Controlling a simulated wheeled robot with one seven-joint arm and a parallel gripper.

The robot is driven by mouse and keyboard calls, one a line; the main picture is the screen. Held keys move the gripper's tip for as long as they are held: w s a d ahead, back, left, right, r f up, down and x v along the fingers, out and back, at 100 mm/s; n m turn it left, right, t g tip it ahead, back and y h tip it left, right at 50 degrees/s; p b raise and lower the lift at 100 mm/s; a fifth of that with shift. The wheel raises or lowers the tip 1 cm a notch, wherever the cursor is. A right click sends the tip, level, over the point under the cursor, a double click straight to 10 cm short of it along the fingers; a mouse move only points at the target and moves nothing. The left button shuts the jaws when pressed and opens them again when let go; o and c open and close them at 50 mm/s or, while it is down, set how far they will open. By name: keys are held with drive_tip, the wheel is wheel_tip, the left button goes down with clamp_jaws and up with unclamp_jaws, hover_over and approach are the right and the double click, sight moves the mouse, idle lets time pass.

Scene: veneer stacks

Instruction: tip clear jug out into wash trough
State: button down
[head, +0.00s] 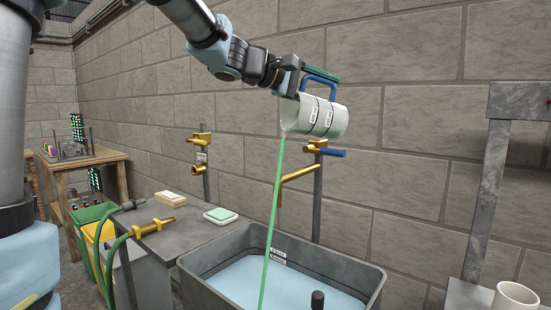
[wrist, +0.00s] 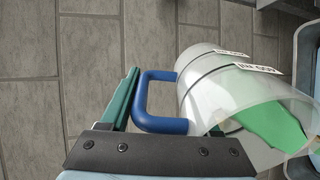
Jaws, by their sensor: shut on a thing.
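The clear jug (head: 325,118), with dark bands and white labels, is tilted on its side above the wash trough (head: 345,262). A thin green stream (head: 272,215) runs from its mouth, at its left end, down into the trough. The trough is grey and holds pale blue liquid (head: 300,285). My gripper (head: 318,78) is shut on the jug's blue handle. In the wrist view the handle (wrist: 142,102) sits between the green fingers, and green liquid (wrist: 275,125) lies inside the jug near its mouth.
A brass tap (head: 297,176) with a blue lever stands behind the trough, below the jug. Another brass tap (head: 200,140) is further left. A grey side bench (head: 185,235) holds a soap-like block and a green-and-white pad. A white cup (head: 514,298) stands at the lower right.

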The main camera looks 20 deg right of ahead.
drive_tip(key=shift+a+r+h+b, duration=0.25)
drive_tip(key=shift+a+b, duration=0.35)
drive_tip(key=shift+b, duration=0.6)
drive_tip(key=shift+a+r+h+b, duration=0.45)
drive_tip(key=shift+a+h+b, duration=0.3)
drive_tip(key=shift+b, duration=1.85)
